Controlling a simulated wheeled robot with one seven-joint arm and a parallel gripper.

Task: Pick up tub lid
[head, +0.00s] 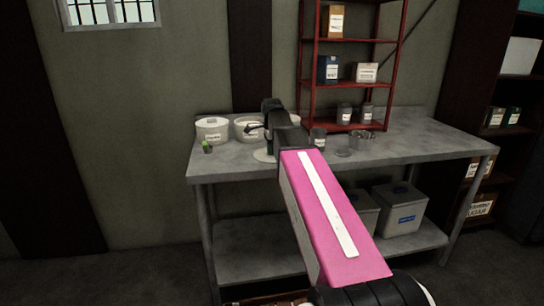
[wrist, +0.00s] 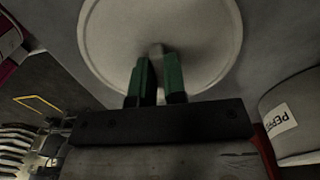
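The tub lid (wrist: 215,25) is a pale round disc with a small knob at its middle, filling the top of the wrist view. In the head view the pale disc edge (head: 262,156) shows on the bench, partly hidden behind my arm. My gripper (wrist: 158,62) points at the lid with its two green fingers apart. The knob shows in line with the gap, just past the fingertips; I see no clear contact. An uncovered white tub (head: 246,133) stands behind on the bench.
A lidded white tub (head: 212,132) and a small green-topped item (head: 207,147) stand at the bench's left. Glass jars (head: 319,138) stand to the right of my arm, below a red shelf rack (head: 350,41). The bench's right part (head: 435,140) is clear.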

